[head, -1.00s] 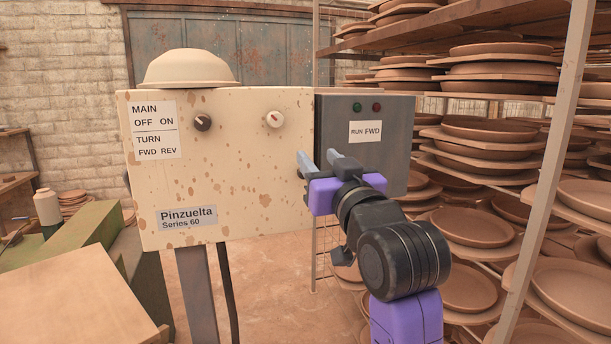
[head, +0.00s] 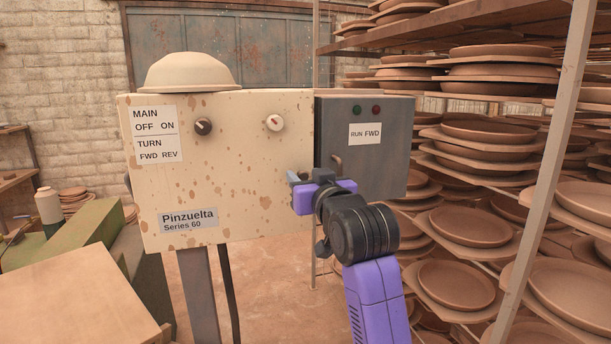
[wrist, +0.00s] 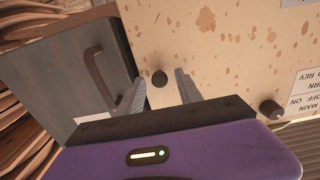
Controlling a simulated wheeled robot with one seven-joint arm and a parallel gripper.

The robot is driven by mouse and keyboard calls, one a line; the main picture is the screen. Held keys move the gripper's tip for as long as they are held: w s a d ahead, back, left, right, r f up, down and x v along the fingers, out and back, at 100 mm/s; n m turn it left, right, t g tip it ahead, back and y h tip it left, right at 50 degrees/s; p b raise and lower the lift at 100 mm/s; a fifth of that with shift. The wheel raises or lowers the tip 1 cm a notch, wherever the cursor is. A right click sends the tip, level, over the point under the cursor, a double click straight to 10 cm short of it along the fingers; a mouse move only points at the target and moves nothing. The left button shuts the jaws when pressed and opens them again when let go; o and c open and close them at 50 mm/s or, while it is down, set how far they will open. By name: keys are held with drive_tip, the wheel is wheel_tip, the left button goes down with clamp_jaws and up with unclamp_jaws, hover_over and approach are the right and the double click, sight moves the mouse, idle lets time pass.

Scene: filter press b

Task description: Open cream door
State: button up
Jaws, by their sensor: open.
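The cream door (head: 235,175) is the blotched front of a control box, upright and looking shut, with a "Pinzuelta Series 60" label. A small dark round knob (wrist: 160,78) sits near its edge beside the grey box; in the wrist view it lies between my fingers, a little beyond them. My gripper (head: 304,176) is open and empty at the door's right edge, below the white-faced dial. It also shows in the wrist view (wrist: 160,92). The fingers point toward the door. In the head view, my gripper mostly hides the small knob.
A grey box (head: 385,160) with a bar handle (wrist: 100,76) adjoins the door's right edge. Two dials, one dark (head: 203,126) and one white-faced (head: 275,122), protrude from the door. A bowl (head: 188,72) rests on top. Racks of plates (head: 475,185) stand close on the right.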

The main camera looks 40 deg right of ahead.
drive_tip(key=shift+c, duration=0.4)
clamp_jaws()
idle(1.1)
